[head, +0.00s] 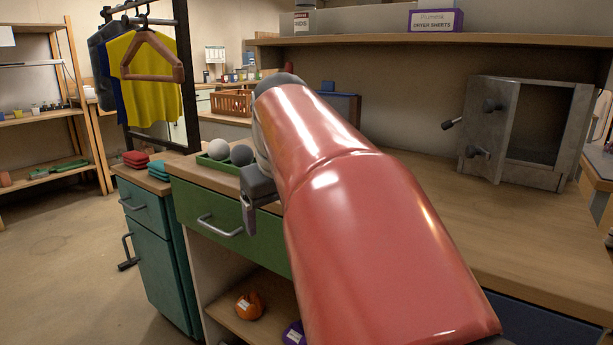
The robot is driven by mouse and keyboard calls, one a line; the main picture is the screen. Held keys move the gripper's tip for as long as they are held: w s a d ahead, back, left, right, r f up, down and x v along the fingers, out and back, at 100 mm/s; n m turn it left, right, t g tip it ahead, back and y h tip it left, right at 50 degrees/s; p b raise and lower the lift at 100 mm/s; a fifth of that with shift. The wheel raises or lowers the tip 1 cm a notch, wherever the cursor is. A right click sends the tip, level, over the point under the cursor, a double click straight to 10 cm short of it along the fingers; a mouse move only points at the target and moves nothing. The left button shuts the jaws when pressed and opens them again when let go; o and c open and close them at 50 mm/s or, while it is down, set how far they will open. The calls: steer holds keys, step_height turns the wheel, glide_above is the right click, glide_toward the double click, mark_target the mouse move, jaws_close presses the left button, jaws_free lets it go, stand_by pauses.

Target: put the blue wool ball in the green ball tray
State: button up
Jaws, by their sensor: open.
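The green ball tray (213,165) lies on the worktop above the green drawer, left of my arm. It holds a pale grey ball (219,149) and a darker grey ball (241,155); my arm may hide its right end. I see no ball that is clearly blue. My gripper (250,212) points down in front of the worktop's edge, right of the tray and close to the green drawer front. It is open and I see nothing in it. My red arm covers much of the worktop.
A metal safe (535,130) stands open at the right of the worktop. The drawer handle (219,226) sticks out left of my gripper. Folded red cloths (136,158) lie at the left. An orange item (249,306) and a purple one (294,334) sit on the lower shelf.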

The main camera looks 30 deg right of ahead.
steer(key=shift+y, duration=0.3)
steer(key=w+d+r, duration=0.1)
steer(key=d, duration=0.2)
steer(key=w+d+r, duration=0.1)
steer(key=d+r, duration=0.1)
steer(key=d, duration=0.1)
steer(key=w+d+r, duration=0.1)
steer(key=d, duration=0.2)
steer(key=shift+w+d+r, duration=0.15)
steer(key=shift+w+r, duration=0.05)
steer(key=shift+r, duration=0.15)
steer(key=s+d+r, duration=0.1)
steer(key=d+r, duration=0.2)
steer(key=d, duration=0.7)
steer(key=shift+y, duration=0.3)
steer(key=x, duration=0.2)
steer(key=b+x, duration=0.1)
steer(key=x, duration=0.4)
steer(key=shift+d+f+b, duration=0.1)
steer(key=shift+d+b, duration=0.2)
steer(key=shift+t, duration=0.3)
steer(key=c, duration=1.1)
step_height(320, 180, up, 7)
steer(key=p, duration=0.2)
steer(key=shift+p, duration=0.35)
steer(key=shift+r, duration=1.5)
